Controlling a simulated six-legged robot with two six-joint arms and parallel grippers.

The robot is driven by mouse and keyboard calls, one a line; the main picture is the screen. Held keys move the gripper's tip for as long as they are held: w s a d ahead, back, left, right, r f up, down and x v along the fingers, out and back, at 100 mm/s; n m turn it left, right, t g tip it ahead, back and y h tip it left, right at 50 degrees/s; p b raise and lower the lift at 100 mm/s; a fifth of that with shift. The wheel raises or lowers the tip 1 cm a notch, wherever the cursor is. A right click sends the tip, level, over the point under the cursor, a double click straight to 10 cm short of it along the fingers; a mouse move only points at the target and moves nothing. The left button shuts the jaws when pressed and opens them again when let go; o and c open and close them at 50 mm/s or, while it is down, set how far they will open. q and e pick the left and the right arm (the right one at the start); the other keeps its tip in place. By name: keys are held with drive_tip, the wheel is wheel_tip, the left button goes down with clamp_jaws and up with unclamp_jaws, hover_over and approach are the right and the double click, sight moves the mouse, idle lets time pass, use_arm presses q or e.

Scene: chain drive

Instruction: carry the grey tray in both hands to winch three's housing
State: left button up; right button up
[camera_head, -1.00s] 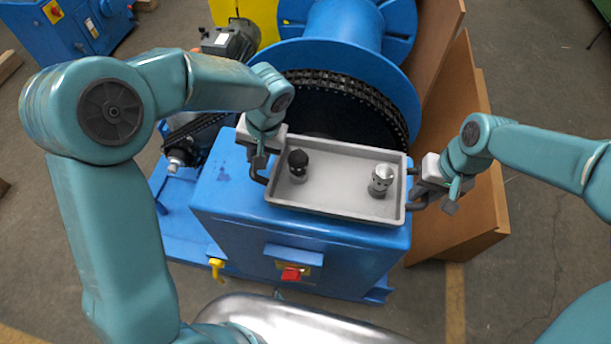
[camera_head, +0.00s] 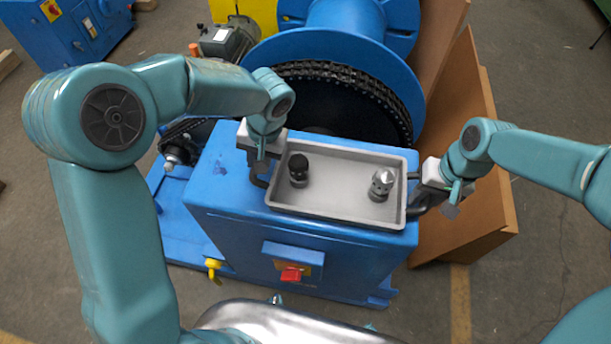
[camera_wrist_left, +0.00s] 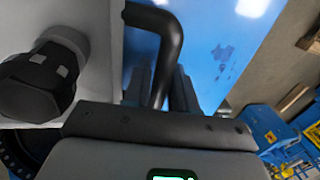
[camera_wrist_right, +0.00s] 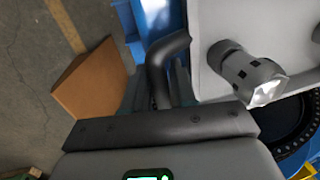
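The grey tray (camera_head: 335,205) is level over the top of the blue winch housing (camera_head: 235,215); I cannot tell whether it touches. A black-topped fitting (camera_head: 298,170) stands in its left part and a silver-topped fitting (camera_head: 381,184) in its right part. My left gripper (camera_head: 261,170) is shut on the tray's left dark handle (camera_wrist_left: 168,38), which passes between its fingers. My right gripper (camera_head: 425,200) is shut on the right handle (camera_wrist_right: 166,50) in the same way. No number shows on the housing.
A blue drum (camera_head: 335,50) with a chain (camera_head: 350,80) stands just behind the housing. Brown panels (camera_head: 475,150) lean at the right. Floor is bare at far right.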

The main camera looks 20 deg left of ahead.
use_arm(q)
drive_tip(key=o, duration=0.3)
use_arm(e)
drive_tip(key=o, duration=0.3)
use_arm(q)
drive_tip(key=shift+r, duration=0.1)
use_arm(e)
drive_tip(key=shift+r, duration=0.35)
use_arm(q)
drive_tip(key=v, duration=1.1)
drive_tip(key=shift+r, duration=0.4)
use_arm(e)
wheel_tip(320, 180, up, 11)
drive_tip(key=d, duration=0.2)
use_arm(q)
drive_tip(key=shift+s, duration=0.1)
